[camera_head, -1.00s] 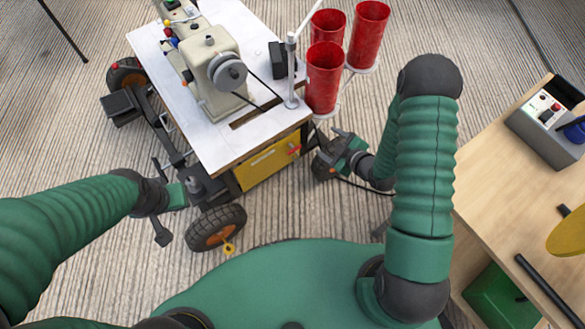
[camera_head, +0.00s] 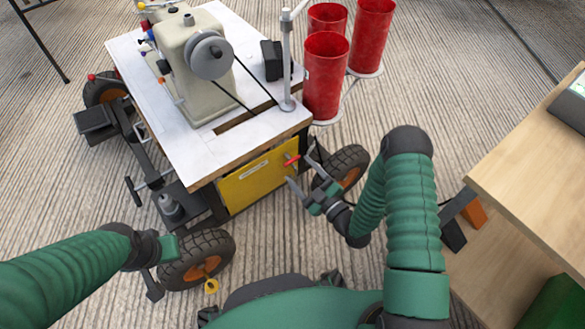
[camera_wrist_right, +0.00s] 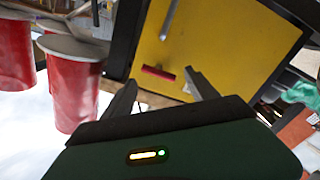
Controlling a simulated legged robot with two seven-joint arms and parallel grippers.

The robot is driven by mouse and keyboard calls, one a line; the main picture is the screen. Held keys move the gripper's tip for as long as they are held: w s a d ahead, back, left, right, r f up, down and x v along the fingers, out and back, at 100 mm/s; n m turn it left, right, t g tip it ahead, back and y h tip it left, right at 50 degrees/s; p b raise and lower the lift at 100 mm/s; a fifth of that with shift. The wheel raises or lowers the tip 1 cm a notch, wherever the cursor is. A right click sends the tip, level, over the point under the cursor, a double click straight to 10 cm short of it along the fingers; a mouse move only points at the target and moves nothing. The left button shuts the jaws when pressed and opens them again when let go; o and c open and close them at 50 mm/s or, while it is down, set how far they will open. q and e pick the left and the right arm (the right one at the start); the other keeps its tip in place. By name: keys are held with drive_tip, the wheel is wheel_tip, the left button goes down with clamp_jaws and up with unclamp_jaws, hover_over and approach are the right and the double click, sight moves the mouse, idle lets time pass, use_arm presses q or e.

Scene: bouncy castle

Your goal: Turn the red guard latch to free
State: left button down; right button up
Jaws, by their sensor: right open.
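The red guard latch (camera_head: 292,160) is a small bar at the right end of the yellow panel (camera_head: 250,182) under the sewing machine table. In the right wrist view the red latch (camera_wrist_right: 158,73) lies slightly tilted on the yellow panel (camera_wrist_right: 225,45), ahead of my fingers. My right gripper (camera_head: 303,169) is open and empty, its fingertips close to the latch, one on either side. In the wrist view the open right gripper (camera_wrist_right: 163,94) shows a gap between its fingers. I cannot tell contact. My left gripper (camera_head: 168,250) is low by the front wheel, its jaws unclear.
The wheeled table (camera_head: 165,130) carries a sewing machine (camera_head: 190,75). A cart wheel (camera_head: 345,170) is just behind that gripper. A wooden bench (camera_head: 530,170) stands at the right.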

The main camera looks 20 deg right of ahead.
drive_tip(key=b+x, duration=0.1)
drive_tip(key=x, duration=0.3)
drive_tip(key=shift+w+a, duration=0.15)
drive_tip(key=shift+w, duration=0.2)
use_arm(q)
drive_tip(key=shift+s+x, duration=0.25)
drive_tip(key=shift+x, duration=0.85)
drive_tip(key=shift+f, duration=0.1)
use_arm(e)
drive_tip(key=shift+c, duration=0.5)
clamp_jaws()
drive_tip(key=shift+s, duration=0.1)
